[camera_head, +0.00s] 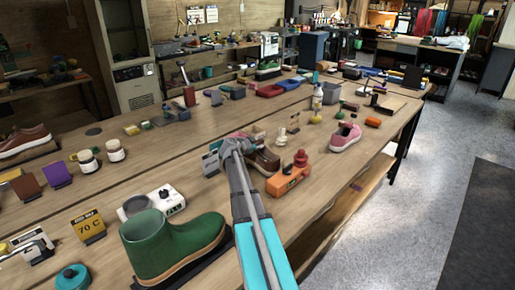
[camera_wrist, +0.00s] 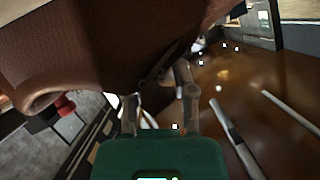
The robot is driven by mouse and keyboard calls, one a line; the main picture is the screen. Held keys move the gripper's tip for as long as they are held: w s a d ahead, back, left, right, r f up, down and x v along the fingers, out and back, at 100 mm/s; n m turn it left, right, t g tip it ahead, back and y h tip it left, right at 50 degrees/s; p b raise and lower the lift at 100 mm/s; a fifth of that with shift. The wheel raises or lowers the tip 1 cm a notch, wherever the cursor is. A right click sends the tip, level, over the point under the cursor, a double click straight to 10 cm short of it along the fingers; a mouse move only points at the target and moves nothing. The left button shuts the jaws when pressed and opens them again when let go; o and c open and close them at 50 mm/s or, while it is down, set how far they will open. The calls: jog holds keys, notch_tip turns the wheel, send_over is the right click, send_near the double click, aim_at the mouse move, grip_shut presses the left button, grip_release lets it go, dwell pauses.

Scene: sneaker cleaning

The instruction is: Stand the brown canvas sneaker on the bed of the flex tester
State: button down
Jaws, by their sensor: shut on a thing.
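The brown canvas sneaker (camera_head: 264,160) is beside the end of my arm in the head view, partly hidden by it. In the wrist view the brown sneaker (camera_wrist: 100,45) fills the upper left, close to the camera. My gripper (camera_head: 236,146) is shut on it; the gripper fingers (camera_wrist: 160,90) reach up to it in the wrist view. The fingertips are hidden in the head view. I cannot tell whether the sneaker touches the table. A pale machine with a dark low bed (camera_head: 268,71) at the back may be the flex tester; I cannot be sure.
An orange device with a red knob (camera_head: 287,179) stands just right of the sneaker. A pink shoe (camera_head: 345,138) is farther right. A green boot (camera_head: 172,246) stands at front left, near a white scale-like device (camera_head: 168,203). The wooden table (camera_head: 215,185) has bare patches left of my arm.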

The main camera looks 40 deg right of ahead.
jog(key=shift+s+f, duration=0.15)
jog(key=shift+f, duration=0.05)
jog(key=shift+c, duration=2.2)
grip_release()
jog(key=shift+f, duration=0.1)
jog(key=p+v, duration=0.4)
jog(key=v, duration=0.8)
jog(key=shift+w, duration=0.2)
